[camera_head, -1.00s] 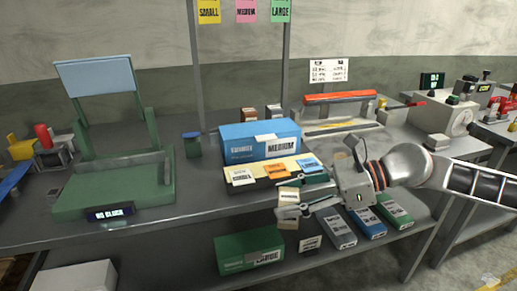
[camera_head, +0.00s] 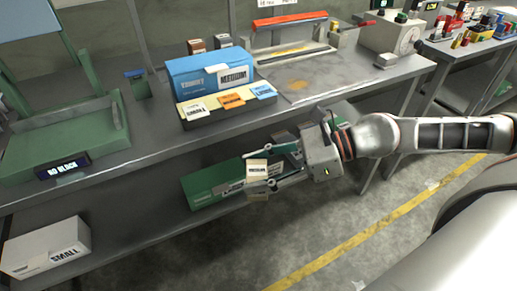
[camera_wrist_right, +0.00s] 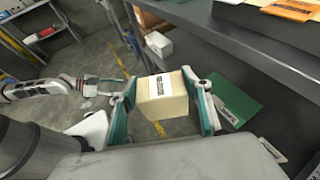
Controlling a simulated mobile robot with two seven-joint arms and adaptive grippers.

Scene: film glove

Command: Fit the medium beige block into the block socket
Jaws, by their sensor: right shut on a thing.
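The medium beige block (camera_head: 257,172), with a MEDIUM label, is between the fingers of my right gripper (camera_head: 268,172), which is shut on it. The block is held in the air in front of the table's front edge. In the right wrist view the block (camera_wrist_right: 162,97) sits between both green-sided fingers (camera_wrist_right: 165,105). At the left of the head view stands a green fixture (camera_head: 75,135) with a display reading NO BLOCK (camera_head: 62,168); I cannot make out a socket opening in it.
A blue MEDIUM box (camera_head: 205,85) and a tray with small labelled cards (camera_head: 195,118) stand on the table. A green box (camera_head: 205,190) and a white SMALL box (camera_head: 45,248) are on the lower shelf. A press-like device (camera_head: 290,40) stands at the back.

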